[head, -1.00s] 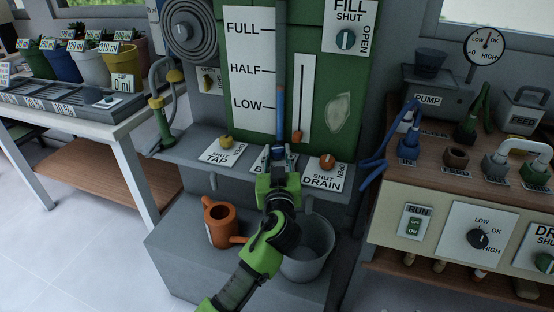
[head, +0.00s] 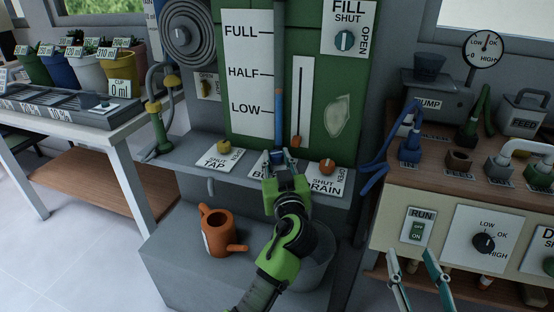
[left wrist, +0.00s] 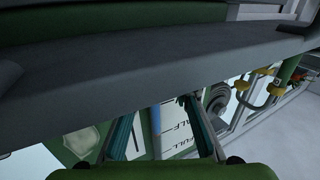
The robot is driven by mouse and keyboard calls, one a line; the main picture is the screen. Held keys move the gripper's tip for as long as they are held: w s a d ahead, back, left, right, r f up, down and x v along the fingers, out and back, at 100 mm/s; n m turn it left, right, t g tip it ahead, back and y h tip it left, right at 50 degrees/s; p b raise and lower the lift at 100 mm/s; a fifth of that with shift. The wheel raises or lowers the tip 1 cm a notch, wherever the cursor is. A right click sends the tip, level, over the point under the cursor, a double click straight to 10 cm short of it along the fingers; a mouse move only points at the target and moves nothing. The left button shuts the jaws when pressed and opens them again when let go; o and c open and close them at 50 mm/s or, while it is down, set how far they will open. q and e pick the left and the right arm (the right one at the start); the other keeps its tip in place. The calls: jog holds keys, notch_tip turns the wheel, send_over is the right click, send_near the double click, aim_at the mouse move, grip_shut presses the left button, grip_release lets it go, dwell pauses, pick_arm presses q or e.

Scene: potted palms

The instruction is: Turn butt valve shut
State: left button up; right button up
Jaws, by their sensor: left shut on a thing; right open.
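The butt valve's white plate (head: 257,167) is on the grey ledge below the green panel, between the TAP and DRAIN plates. Most of its lettering is hidden. My left gripper (head: 278,158) is over this plate, its jaws shut on the blue butt valve knob, which is largely hidden between the fingers. I cannot read where the knob points. In the left wrist view the teal fingers of this gripper (left wrist: 165,128) show, but no knob can be made out. My right gripper (head: 418,262) is open and empty at the lower right, before the bench.
The yellow tap knob (head: 223,147) is left of my left gripper and the orange drain knob (head: 327,166) is close on its right. An orange watering can (head: 216,234) stands below on the step. The pump bench (head: 400,183) is at the right.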

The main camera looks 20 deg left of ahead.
pick_arm(q)
jog(key=shift+r, duration=0.15)
jog(key=o, duration=1.1)
